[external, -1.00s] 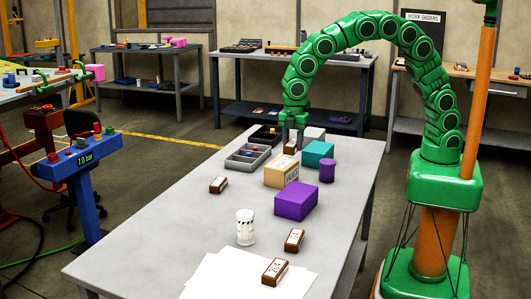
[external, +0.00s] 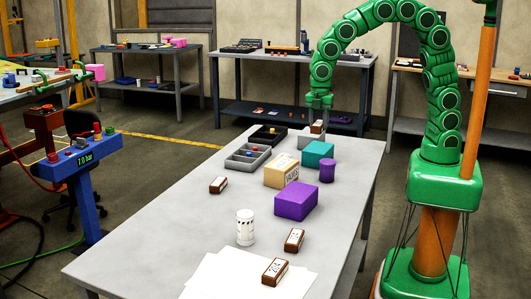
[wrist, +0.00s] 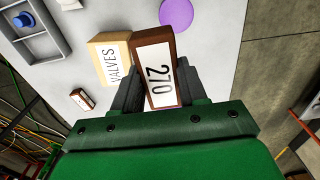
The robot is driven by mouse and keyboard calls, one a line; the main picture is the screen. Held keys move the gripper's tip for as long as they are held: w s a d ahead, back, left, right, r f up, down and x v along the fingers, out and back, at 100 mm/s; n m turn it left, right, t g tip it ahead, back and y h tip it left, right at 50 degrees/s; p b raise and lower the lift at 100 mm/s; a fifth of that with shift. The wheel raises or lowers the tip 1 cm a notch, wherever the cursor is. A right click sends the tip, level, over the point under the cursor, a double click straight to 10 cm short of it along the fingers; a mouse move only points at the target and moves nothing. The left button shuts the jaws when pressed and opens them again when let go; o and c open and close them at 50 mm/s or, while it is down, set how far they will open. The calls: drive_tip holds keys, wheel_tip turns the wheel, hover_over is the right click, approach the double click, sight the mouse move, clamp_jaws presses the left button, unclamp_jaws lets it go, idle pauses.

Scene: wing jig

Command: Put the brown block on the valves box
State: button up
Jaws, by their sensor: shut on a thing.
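My gripper (external: 319,108) is shut on a brown block (external: 318,127) with a white label, above the far end of the grey table. The valves box (external: 282,171) is a tan box in the middle of the table, nearer the camera than the held block. In the wrist view the valves box (wrist: 111,62) appears just left of the block, its top partly covered by a finger.
A teal box (external: 318,154), purple cylinder (external: 327,171) and purple box (external: 296,203) stand near the valves box. A grey divided tray (external: 247,156) is to its left. Other brown blocks (external: 218,185), a white canister (external: 245,228) and paper (external: 225,278) lie nearer the camera.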

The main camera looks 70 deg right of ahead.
drive_tip(key=w+a+f, duration=0.3)
drive_tip(key=w+f, duration=0.1)
drive_tip(key=w, duration=0.4)
hover_over(282, 163)
drive_tip(key=s, duration=0.1)
drive_tip(key=f, duration=0.4)
drive_tip(key=shift+s+d+f, duration=0.1)
drive_tip(key=shift+d, duration=0.2)
drive_tip(key=shift+w+a+f, duration=0.3)
drive_tip(key=shift+w+f, duration=0.35)
drive_tip(key=shift+f, duration=1.65)
drive_tip(key=o, duration=1.1)
drive_tip(key=shift+f, duration=0.1)
drive_tip(key=shift+c, duration=0.2)
